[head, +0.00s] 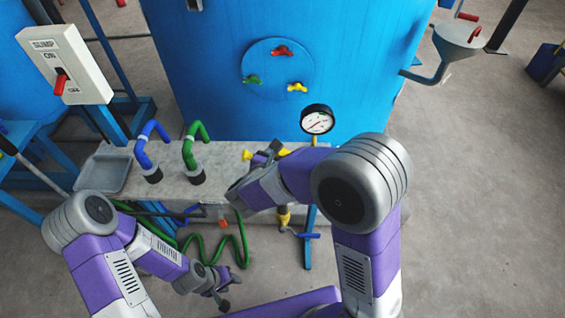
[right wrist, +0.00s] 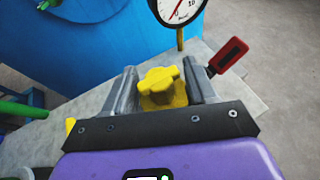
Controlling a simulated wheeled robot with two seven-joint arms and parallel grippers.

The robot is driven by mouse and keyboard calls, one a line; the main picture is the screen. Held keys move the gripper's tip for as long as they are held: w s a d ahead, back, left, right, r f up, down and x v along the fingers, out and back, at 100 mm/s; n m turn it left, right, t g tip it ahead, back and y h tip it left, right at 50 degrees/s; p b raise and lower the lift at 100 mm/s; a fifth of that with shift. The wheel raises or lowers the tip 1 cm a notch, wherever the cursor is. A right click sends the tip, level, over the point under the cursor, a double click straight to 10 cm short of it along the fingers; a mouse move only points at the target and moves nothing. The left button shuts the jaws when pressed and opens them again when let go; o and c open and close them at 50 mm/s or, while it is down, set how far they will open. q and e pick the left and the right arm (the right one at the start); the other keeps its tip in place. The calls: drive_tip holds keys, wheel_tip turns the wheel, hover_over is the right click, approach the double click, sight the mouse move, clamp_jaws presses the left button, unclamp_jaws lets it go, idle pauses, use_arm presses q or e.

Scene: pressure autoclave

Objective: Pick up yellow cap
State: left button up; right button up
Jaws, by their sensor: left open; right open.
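The yellow cap (right wrist: 159,88) has a lobed top and sits between the two fingers of my right gripper (right wrist: 160,68) in the right wrist view. The fingers are open, one on each side of it, with a narrow gap showing. In the head view my right gripper (head: 272,152) is over the concrete ledge, and the cap is mostly hidden there by the gripper. My left gripper (head: 219,288) is open and empty, low in the head view, away from the cap.
A pressure gauge (head: 317,120) stands close beside the right gripper. A red-handled lever (right wrist: 229,56) is just right of its fingers. Blue (head: 150,148) and green (head: 193,148) pipes rise from the ledge (head: 225,158). The blue autoclave (head: 215,60) stands behind.

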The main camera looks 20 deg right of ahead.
drive_tip(key=shift+x, duration=0.95)
clamp_jaws()
